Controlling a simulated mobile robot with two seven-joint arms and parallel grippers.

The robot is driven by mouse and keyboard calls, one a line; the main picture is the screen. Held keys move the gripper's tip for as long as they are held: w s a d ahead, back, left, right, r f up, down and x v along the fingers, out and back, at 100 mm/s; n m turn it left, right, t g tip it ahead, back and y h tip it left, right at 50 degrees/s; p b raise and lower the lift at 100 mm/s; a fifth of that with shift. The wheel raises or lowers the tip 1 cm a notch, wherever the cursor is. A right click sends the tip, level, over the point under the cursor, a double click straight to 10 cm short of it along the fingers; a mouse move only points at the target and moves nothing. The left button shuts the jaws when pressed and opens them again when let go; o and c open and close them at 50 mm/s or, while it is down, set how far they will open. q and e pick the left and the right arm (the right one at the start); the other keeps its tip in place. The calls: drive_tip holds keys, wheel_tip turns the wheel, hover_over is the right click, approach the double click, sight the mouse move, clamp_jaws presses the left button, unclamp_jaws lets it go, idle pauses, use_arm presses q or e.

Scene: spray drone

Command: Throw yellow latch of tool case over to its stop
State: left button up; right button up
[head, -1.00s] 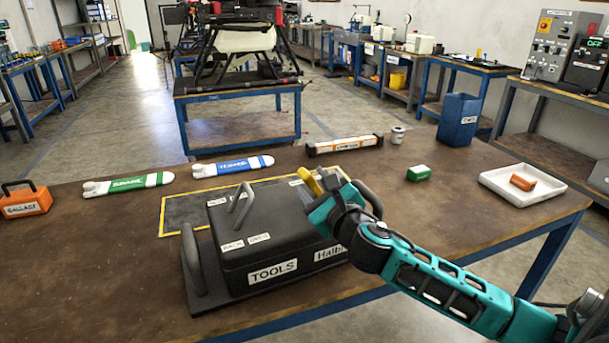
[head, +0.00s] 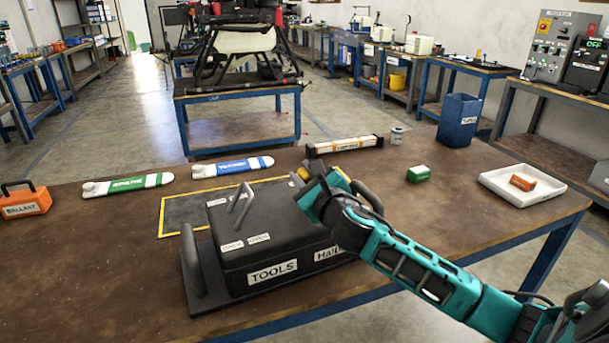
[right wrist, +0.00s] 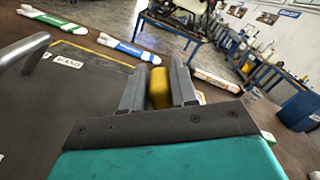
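The black tool case (head: 275,262), labelled TOOLS on its front, lies on the brown table with grey handles on its lid and sides. My right gripper (head: 306,186) is over the right part of the lid and hides that area in the head view. The yellow latch (head: 298,177) shows only in part beyond the fingers. In the right wrist view the yellow latch (right wrist: 160,88) is between the two grey fingers of my right gripper (right wrist: 160,80), which appear to touch it on both sides. My left gripper is not in view.
A yellow-edged dark mat (head: 172,217) lies under the case. Green (head: 127,185) and blue (head: 232,167) labelled tools, an orange ballast block (head: 25,204), a green box (head: 419,173) and a white tray (head: 500,183) are on the table. The table's front left is clear.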

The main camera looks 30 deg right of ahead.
clamp_jaws()
idle(0.3)
drive_tip(key=shift+d+r+m+p, duration=0.2)
drive_tip(key=shift+d+m+p, duration=0.1)
drive_tip(key=shift+m+p, duration=0.15)
drive_tip(key=shift+s+d+r+m+p, duration=0.1)
drive_tip(key=shift+d+r+m+p, duration=0.25)
drive_tip(key=shift+d+m+p, duration=0.55)
drive_tip(key=m, duration=0.1)
drive_tip(key=d+m, duration=0.1)
drive_tip(key=m, duration=0.1)
drive_tip(key=shift+s+d+r+p, duration=0.1)
drive_tip(key=shift+s+d+p, duration=0.05)
drive_tip(key=shift+p, duration=0.15)
drive_tip(key=d+m, duration=0.2)
drive_tip(key=m, duration=0.1)
drive_tip(key=d+m, duration=0.1)
drive_tip(key=shift+s+f+m+p, duration=0.2)
drive_tip(key=shift+f+m+p, duration=0.05)
drive_tip(key=shift+f+p, duration=0.05)
drive_tip(key=shift+s+d+f+m, duration=0.1)
drive_tip(key=shift+d+f+m, duration=0.25)
drive_tip(key=shift+m, duration=0.5)
drive_tip(key=shift+s+d+f+m, duration=0.15)
drive_tip(key=shift+d+m, duration=0.4)
drive_tip(key=shift+m, duration=0.3)
drive_tip(key=shift+d+f, duration=0.1)
